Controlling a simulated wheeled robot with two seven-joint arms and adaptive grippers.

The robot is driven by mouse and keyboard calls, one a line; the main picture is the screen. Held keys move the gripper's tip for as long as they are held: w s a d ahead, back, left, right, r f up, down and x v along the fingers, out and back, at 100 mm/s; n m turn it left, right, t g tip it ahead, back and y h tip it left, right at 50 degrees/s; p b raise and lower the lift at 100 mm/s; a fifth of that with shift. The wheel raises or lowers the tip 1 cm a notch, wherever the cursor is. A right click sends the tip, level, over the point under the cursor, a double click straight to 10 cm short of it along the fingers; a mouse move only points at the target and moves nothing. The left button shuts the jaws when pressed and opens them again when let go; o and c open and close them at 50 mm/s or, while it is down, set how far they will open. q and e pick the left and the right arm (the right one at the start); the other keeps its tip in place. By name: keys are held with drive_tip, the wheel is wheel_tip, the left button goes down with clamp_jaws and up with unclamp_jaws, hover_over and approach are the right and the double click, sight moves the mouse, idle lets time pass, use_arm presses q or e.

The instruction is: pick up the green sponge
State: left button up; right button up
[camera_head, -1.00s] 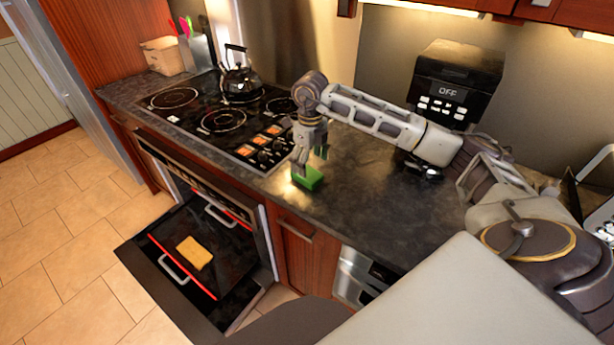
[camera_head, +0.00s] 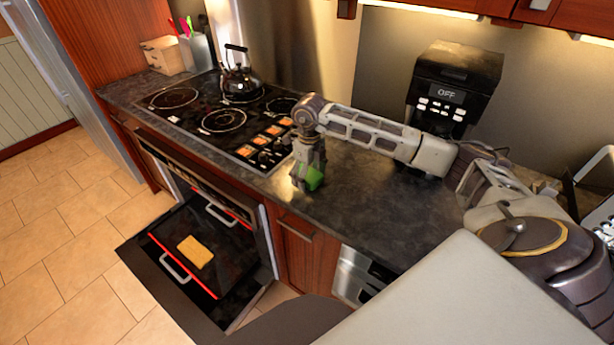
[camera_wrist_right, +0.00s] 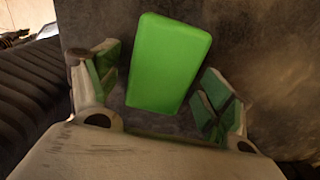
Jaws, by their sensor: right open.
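The green sponge (camera_head: 315,177) lies on the dark countertop near its front edge, partly hidden by my right gripper (camera_head: 307,182) in the head view. In the right wrist view the sponge (camera_wrist_right: 169,64) is a bright green block, slightly tilted, between the two green-padded fingers of my right gripper (camera_wrist_right: 160,88). The fingers are spread, with a gap on each side of the sponge. My left gripper is not in view.
The black stovetop (camera_head: 222,118) with a kettle (camera_head: 240,82) is left of the gripper. A black appliance reading OFF (camera_head: 452,88) stands at the back right. Countertop right of the sponge is clear.

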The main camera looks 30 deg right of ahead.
sight(309, 174)
idle(0.3)
drive_tip(key=c, duration=0.9)
drive_tip(key=shift+o, duration=0.2)
drive_tip(key=shift+r, duration=0.15)
drive_tip(key=shift+r+b, duration=0.45)
drive_tip(key=shift+r, duration=4.45)
